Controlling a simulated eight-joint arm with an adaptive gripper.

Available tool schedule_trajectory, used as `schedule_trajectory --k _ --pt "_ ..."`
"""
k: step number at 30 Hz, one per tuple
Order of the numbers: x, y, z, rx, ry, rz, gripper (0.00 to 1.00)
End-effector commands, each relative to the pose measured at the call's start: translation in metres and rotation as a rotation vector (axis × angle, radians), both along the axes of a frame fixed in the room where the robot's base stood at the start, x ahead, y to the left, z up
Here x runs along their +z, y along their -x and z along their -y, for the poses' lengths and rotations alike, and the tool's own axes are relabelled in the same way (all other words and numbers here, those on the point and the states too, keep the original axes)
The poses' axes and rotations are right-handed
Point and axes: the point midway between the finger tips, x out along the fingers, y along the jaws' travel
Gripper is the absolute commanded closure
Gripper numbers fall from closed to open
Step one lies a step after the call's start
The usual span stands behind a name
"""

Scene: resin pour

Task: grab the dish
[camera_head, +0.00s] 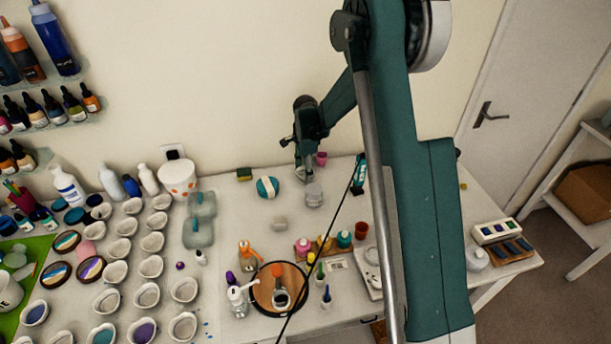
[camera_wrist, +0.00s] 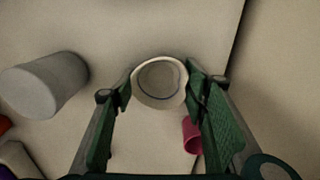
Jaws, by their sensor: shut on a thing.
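A small round pale dish (camera_wrist: 160,82) with a thin dark ring inside sits between my fingertips in the wrist view. My gripper (camera_wrist: 158,90) is shut on it, one green finger at each side of its rim. In the head view my gripper (camera_head: 303,176) points down over the back of the white table, near the wall. I cannot tell whether the dish touches the table.
A pink cup (camera_head: 320,158) stands close to my gripper, beside the right finger in the wrist view (camera_wrist: 191,136). Many white cups (camera_head: 150,266) crowd the table's left.

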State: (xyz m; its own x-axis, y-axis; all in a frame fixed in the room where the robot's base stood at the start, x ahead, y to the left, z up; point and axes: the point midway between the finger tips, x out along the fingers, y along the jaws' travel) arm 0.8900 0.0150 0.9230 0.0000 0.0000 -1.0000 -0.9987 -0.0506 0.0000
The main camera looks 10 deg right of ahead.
Motion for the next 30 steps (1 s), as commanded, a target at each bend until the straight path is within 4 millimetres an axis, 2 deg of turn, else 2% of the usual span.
schedule_trajectory --k 11,17,30 --pt "0.009 0.000 0.000 0.000 0.000 0.000 0.69" --pt "0.030 0.000 0.000 0.000 0.000 0.000 0.69" --pt "0.088 0.000 0.000 0.000 0.000 0.000 0.69"
